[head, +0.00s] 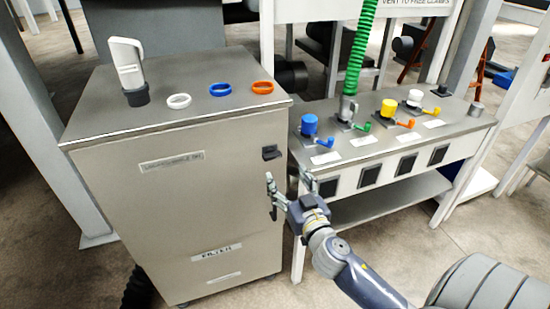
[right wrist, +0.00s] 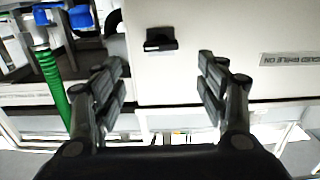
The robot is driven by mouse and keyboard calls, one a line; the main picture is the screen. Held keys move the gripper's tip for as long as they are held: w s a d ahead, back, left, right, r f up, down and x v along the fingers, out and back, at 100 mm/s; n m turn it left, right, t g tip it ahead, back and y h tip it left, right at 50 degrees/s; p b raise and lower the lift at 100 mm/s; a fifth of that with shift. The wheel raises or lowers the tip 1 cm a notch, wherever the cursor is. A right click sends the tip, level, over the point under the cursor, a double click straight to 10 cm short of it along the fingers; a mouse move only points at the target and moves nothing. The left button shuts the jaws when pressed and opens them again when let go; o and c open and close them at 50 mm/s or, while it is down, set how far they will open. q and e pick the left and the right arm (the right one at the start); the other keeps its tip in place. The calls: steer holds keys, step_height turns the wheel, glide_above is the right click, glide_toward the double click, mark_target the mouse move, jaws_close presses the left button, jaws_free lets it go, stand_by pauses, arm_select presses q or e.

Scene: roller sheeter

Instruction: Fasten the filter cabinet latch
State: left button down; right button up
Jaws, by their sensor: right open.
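The filter cabinet (head: 180,215) is a grey metal box at the left of the head view. Its latch (head: 270,152) is a small black piece near the upper right edge of the front. The latch also shows in the right wrist view (right wrist: 160,40), dark against the pale cabinet front (right wrist: 215,85). I cannot tell whether it is fastened. My right gripper (head: 288,179) is open and empty, just below the latch and apart from it. In the right wrist view its fingers (right wrist: 160,65) stand wide apart, with the latch beyond the gap between them. My left gripper is not in view.
On the cabinet top are a white-handled piece (head: 127,65) and white, blue and orange rings (head: 220,89). A bench (head: 385,140) with coloured valves (head: 309,124) and a green hose (head: 359,45) stands close on the right. Floor in front is clear.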

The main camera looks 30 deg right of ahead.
mark_target(274, 157)
steer(key=p+x, duration=0.1)
steer(key=x, duration=0.7)
steer(key=shift+w+a, duration=0.1)
steer(key=shift+w, duration=0.05)
steer(key=shift+w+p, duration=0.35)
steer(key=shift+w, duration=0.4)
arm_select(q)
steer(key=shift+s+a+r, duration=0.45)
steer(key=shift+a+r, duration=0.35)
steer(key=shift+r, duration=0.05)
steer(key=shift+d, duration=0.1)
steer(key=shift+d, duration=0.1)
arm_select(e)
steer(key=c, duration=1.1)
